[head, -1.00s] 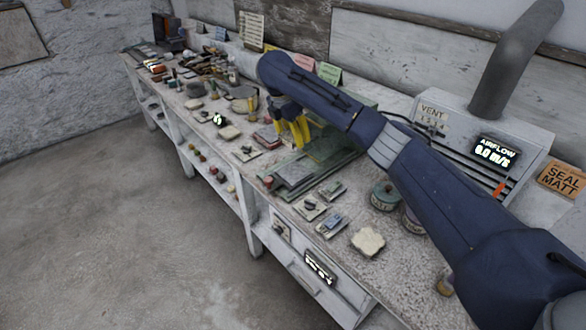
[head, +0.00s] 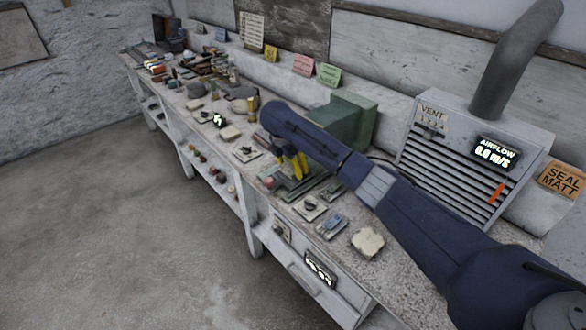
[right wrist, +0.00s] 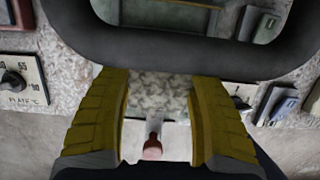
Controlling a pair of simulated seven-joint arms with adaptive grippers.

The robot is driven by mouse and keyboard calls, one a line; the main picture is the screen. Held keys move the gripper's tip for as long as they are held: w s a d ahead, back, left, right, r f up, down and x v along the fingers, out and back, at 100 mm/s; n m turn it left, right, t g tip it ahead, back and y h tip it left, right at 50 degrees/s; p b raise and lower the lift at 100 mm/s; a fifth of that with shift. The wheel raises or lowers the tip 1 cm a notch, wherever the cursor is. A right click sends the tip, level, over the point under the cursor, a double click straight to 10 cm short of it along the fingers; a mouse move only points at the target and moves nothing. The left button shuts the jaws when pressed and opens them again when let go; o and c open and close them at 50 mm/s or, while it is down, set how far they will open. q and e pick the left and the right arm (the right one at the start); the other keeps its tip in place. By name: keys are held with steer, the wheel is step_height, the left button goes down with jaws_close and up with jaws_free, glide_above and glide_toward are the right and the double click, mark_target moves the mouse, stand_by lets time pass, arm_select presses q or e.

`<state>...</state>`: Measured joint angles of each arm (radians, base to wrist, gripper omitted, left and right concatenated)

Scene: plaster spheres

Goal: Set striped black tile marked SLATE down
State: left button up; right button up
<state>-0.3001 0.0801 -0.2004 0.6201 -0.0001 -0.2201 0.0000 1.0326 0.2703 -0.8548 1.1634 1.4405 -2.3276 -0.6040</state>
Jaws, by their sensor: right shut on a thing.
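My right gripper (head: 298,166), with yellow fingers, points down low over the bench beside a green-grey flat piece (head: 303,188). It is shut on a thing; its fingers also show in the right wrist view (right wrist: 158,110). A pale grey mottled patch (right wrist: 160,92) fills the gap between them, and I cannot tell whether it is the held thing or the bench behind. I cannot make out black stripes or the word SLATE anywhere. My left gripper is not in view.
A green box (head: 350,118) stands behind the gripper. A grey vent unit (head: 455,150) is at the right. Small switch plates (head: 310,207) and a cream slab (head: 367,242) lie near the front edge. Clutter fills the bench's far end. Bare bench (head: 395,265) shows right of the slab.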

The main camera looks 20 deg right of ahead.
mark_target(286, 171)
steer(key=shift+f, duration=0.35)
steer(key=shift+f, duration=0.1)
steer(key=o, duration=1.5)
steer(key=v, duration=1.2)
steer(key=shift+d, duration=0.1)
